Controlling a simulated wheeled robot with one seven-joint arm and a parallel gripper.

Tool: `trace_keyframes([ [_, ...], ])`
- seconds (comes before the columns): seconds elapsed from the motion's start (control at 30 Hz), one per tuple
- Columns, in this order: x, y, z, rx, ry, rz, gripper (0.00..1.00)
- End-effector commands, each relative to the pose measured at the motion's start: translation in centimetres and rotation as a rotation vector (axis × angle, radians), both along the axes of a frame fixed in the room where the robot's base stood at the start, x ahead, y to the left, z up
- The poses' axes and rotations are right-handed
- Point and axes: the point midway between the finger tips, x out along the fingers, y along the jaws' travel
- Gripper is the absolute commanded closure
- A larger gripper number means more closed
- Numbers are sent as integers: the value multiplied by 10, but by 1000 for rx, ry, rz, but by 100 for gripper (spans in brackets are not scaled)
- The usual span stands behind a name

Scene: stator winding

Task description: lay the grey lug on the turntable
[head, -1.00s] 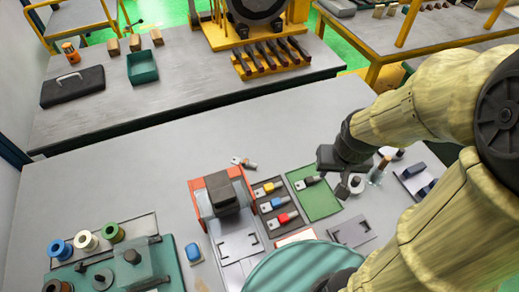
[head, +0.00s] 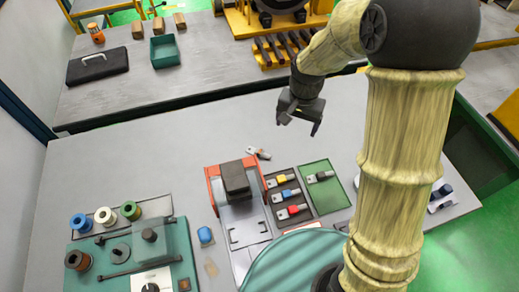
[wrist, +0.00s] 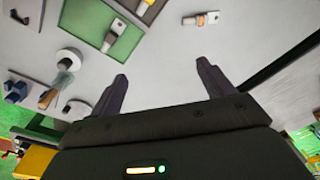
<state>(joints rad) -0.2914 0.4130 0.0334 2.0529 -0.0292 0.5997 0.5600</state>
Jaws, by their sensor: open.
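The grey lug (head: 320,176), with a dark grey sleeve, lies on the green mat (head: 327,198) right of the lug tray. It also shows in the wrist view (wrist: 118,34) at the upper left. A small grey disc (head: 121,252) on the teal station at left may be the turntable; I cannot tell for certain. My gripper (head: 298,122) is open and empty, raised over the table's far part, beyond the green mat. In the wrist view, its two fingers (wrist: 162,72) stand apart with only bare tabletop between them.
A dark tray (head: 290,220) holds yellow, blue and red lugs. An orange-sleeved lug (head: 258,153) lies loose behind the red-sided fixture (head: 235,182). Coloured spools (head: 105,216) stand at the left station.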

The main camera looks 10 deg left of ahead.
Motion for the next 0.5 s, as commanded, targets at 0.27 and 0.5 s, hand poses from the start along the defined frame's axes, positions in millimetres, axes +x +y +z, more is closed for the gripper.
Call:
trace_keyframes([
  [0.27, 27, 85, -17, -16, 72, -108, 19],
  [0.5, 28, 89, -19, -17, 76, -120, 19],
])
